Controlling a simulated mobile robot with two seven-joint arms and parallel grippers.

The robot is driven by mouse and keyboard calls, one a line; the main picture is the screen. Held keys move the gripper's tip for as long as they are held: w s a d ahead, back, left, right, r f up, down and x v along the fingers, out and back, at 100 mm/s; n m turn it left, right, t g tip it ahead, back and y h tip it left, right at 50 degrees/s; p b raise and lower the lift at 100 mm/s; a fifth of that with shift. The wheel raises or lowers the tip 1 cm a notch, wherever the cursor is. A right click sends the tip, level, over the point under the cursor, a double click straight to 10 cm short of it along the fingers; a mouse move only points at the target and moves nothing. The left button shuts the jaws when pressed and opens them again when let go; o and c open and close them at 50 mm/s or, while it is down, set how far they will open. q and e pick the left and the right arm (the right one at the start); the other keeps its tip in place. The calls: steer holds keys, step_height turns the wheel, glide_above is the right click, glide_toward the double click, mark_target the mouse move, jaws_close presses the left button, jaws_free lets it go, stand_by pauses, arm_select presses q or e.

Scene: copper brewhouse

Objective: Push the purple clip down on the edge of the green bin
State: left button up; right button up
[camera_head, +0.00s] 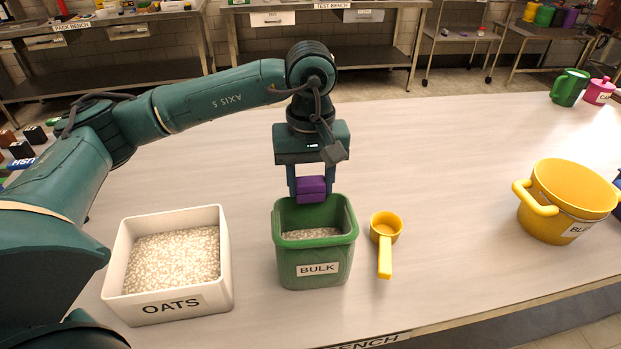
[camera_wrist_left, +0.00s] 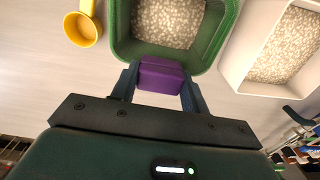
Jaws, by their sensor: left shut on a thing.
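The purple clip (camera_head: 312,189) is held between the fingers of my left gripper (camera_head: 311,184). The gripper points down over the far rim of the green bin (camera_head: 316,272), labelled BULK and partly filled with pale grain. In the left wrist view, the clip (camera_wrist_left: 160,76) lies between the two fingers of the gripper (camera_wrist_left: 160,84) and overlaps the near rim of the bin (camera_wrist_left: 118,28). The clip's underside is hidden, so I cannot tell how far it sits on the rim. My right gripper is not in view.
A white OATS box (camera_head: 128,270) full of grain stands left of the bin. A yellow scoop (camera_head: 385,245) lies close to its right. A yellow pot (camera_head: 570,200) stands further right. The bench top (camera_head: 440,150) behind the bin is clear.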

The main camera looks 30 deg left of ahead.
arm_select(q)
steer(key=shift+f, duration=0.2)
stand_by(0.4)
steer(key=o, duration=1)
steer(key=shift+o, duration=0.2)
step_height(320, 180, up, 13)
